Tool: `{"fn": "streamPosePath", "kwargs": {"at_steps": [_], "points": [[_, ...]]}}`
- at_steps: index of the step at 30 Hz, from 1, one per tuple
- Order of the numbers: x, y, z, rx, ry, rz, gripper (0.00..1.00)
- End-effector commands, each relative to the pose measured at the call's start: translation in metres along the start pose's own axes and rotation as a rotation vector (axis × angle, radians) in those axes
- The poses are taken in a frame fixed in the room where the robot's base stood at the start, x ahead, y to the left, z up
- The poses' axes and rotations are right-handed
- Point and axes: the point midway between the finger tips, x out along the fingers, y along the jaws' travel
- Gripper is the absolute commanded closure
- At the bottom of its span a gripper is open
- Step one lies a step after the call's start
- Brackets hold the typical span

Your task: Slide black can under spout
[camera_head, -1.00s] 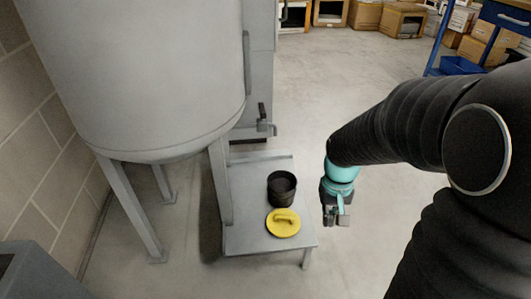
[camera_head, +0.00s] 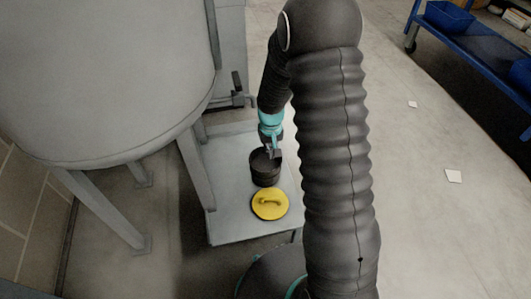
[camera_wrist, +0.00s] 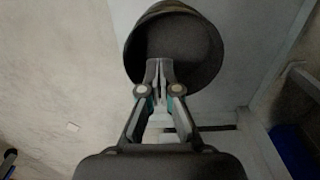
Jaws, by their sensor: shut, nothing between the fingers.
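The black can (camera_head: 265,174) stands upright and open-topped on a low grey platform (camera_head: 225,222). In the wrist view the can (camera_wrist: 205,45) fills the top middle, and I see into its dark inside. My gripper (camera_head: 271,153) is shut and empty at the can's rim; in the wrist view its fingertips (camera_wrist: 158,66) overlap the near rim, and I cannot tell whether they touch it. The spout (camera_head: 237,93), with a dark lever, sticks out from the grey tank's side beyond the can, up and left of it.
A yellow lid with a handle (camera_head: 269,204) lies on the platform just in front of the can. A large grey tank (camera_head: 110,75) on legs stands at left. A blue cart (camera_head: 470,55) stands far right. Open floor (camera_head: 425,215) lies to the right.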

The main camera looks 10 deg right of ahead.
Motion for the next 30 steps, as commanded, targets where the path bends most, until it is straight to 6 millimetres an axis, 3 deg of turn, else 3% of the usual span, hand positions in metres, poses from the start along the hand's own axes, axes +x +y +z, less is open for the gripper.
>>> {"fn": "streamPosePath", "kwargs": {"at_steps": [3,16,22,30], "points": [[0.017,-0.009,0.001,-0.017,-0.004,0.000,1.00],[0.096,-0.008,0.002,-0.015,-0.005,0.000,1.00],[0.094,-0.008,-0.027,-0.014,0.000,0.000,1.00],[0.094,-0.008,-0.039,-0.014,-0.002,0.000,1.00]]}}
